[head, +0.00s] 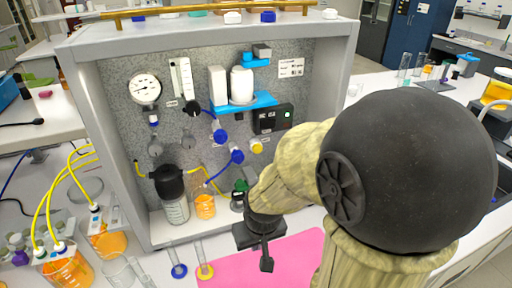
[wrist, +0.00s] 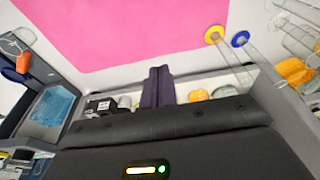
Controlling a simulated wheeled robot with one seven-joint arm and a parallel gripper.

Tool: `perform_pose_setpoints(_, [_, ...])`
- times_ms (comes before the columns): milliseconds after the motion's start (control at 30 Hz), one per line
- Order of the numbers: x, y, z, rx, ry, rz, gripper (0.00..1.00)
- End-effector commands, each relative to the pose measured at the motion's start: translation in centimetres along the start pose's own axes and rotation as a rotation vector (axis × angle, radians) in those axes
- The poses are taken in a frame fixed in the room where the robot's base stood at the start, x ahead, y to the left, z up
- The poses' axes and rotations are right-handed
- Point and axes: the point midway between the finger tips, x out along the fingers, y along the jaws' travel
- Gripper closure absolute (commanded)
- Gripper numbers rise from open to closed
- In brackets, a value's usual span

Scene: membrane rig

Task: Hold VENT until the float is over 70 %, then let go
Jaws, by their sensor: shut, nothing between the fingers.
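The membrane rig (head: 115,150) is a grey open-fronted cabinet with a speckled back panel. A clear upright tube with a scale (head: 181,78) is on that panel; its float is too small to read. A black control box (head: 272,119) with a green light is at the panel's right. The lettering on the rig is too small to read, so I cannot tell which part is VENT. My gripper (head: 267,264) points down in front of the rig, low over the pink mat (head: 300,258), apart from the panel. Its dark fingers (wrist: 158,88) are shut and empty.
A round gauge (head: 145,88), blue valves (head: 237,156) and a yellow knob (head: 256,147) are on the panel. A black-topped bottle (head: 175,205) and an orange-filled jar (head: 205,206) stand inside. Two glass cylinders (head: 175,262) (head: 202,262) stand at the front left. The mat is clear.

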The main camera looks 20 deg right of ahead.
Motion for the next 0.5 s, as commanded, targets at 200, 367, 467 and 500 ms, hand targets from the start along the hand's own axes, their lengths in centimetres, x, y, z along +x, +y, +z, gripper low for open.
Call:
perform_pose_setpoints(200, [0.0,0.0,0.0,0.0,0.0,0.0,1.0])
perform_pose_setpoints(367, [0.1,0.3,-0.5,0.019,-0.002,0.003,1.0])
perform_pose_setpoints(467, [0.4,0.9,-1.4,0.054,-0.007,0.004,1.0])
perform_pose_setpoints(500, [0.6,1.2,-1.8,0.073,-0.01,0.002,1.0])
